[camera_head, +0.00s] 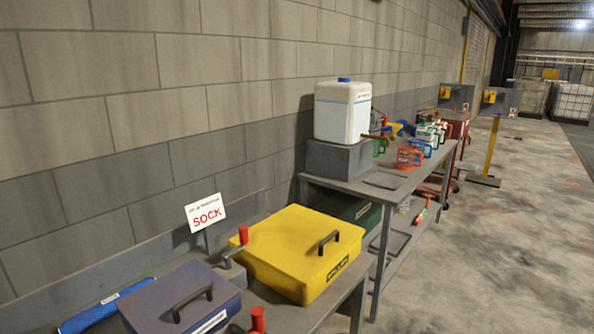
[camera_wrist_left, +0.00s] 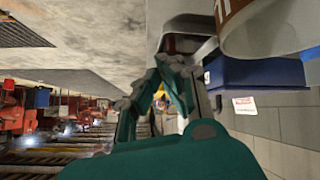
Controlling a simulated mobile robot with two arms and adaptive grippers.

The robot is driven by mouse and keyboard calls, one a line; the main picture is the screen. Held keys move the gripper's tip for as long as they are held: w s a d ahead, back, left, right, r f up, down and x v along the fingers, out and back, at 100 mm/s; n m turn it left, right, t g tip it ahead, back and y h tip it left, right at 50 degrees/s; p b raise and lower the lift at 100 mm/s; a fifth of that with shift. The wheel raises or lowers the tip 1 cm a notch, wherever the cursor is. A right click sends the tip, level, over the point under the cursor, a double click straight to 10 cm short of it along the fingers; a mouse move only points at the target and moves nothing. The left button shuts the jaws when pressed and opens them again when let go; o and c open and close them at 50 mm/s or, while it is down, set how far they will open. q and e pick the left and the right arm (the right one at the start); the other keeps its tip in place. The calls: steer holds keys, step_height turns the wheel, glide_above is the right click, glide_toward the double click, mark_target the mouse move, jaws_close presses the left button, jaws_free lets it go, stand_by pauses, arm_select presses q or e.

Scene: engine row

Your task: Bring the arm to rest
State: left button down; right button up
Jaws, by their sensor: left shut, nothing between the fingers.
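My left gripper (camera_wrist_left: 160,76) shows in the left wrist view, with its dark green body at the bottom of the picture. Its grey-tipped fingers are drawn together with nothing between them. Neither of my arms shows in the head view, and my right gripper is in neither view.
In the head view, a yellow lidded box (camera_head: 290,245) and a dark blue box (camera_head: 172,300) stand on the near bench by the wall. A white container (camera_head: 342,112) stands on the farther table. Floor (camera_head: 500,260) at the right is clear. A blue box (camera_wrist_left: 255,74) is right of the left gripper.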

arm_select(q)
steer(key=s+d+f+n+g+y, duration=0.1)
steer(key=s+d+f+g+y, duration=0.15)
steer(key=s+f, duration=0.35)
steer(key=s+d+f+g+y, duration=0.2)
steer(key=s+f+y, duration=0.1)
steer(key=s+f, duration=0.35)
step_height(320, 180, down, 32)
steer(key=s+g+b, duration=0.2)
steer(key=b, duration=0.3)
steer(key=s+a+f+b, duration=0.1)
steer(key=s+f, duration=0.7)
steer(key=f, duration=0.1)
steer(key=s+a+f+b, duration=0.2)
steer(key=s+f, duration=0.5)
steer(key=f, duration=0.2)
steer(key=shift+s+a+f+g, duration=0.3)
steer(key=shift+s+f+g, duration=0.05)
steer(key=shift+s+f, duration=0.05)
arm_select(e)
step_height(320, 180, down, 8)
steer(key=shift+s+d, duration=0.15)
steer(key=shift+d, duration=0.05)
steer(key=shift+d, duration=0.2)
